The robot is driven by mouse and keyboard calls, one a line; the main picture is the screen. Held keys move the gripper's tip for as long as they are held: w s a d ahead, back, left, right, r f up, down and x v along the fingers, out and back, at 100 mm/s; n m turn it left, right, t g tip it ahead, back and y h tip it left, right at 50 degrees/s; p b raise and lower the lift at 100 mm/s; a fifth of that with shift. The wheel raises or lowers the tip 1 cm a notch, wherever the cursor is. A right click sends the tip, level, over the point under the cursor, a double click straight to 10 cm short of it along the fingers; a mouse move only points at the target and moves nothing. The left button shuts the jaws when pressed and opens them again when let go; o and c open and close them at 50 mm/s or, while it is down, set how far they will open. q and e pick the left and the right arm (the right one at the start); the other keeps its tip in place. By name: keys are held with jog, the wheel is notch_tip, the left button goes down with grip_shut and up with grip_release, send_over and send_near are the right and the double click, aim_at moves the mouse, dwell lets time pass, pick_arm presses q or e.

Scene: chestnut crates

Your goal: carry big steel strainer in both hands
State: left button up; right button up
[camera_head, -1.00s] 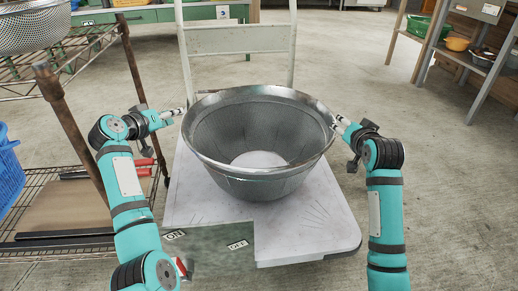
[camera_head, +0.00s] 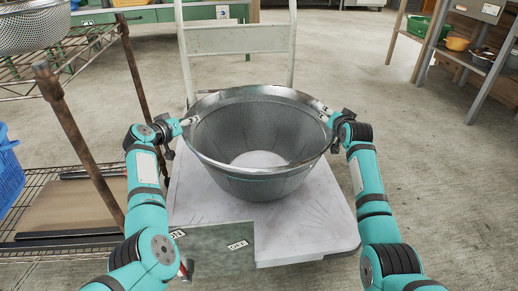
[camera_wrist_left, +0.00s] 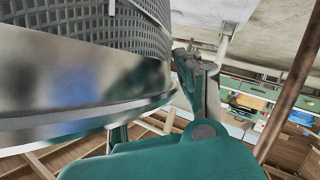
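The big steel strainer (camera_head: 262,187) stands upright on the white platform (camera_head: 310,225), its wide mouth facing up. My left gripper (camera_head: 187,121) is at the left side of its rim. In the left wrist view the strainer's metal rim band (camera_wrist_left: 70,85) fills the left side, and my left gripper's fingers (camera_wrist_left: 158,108) stand apart with the rim edge between them. My right gripper (camera_head: 328,115) is at the right side of the rim, its fingertips at or very near the metal. Whether its fingers are closed on the rim is too small to tell.
A wire shelf rack (camera_head: 75,115) with rusty posts stands close on my left, with another strainer (camera_head: 32,27) on top and a blue basket (camera_head: 8,170) beside it. The platform's upright frame (camera_head: 238,40) rises behind the strainer.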

pick_arm(q)
grip_shut()
pick_arm(e)
grip_shut()
pick_arm(q)
jog(key=shift+r, duration=0.3)
pick_arm(e)
jog(key=shift+r, duration=0.2)
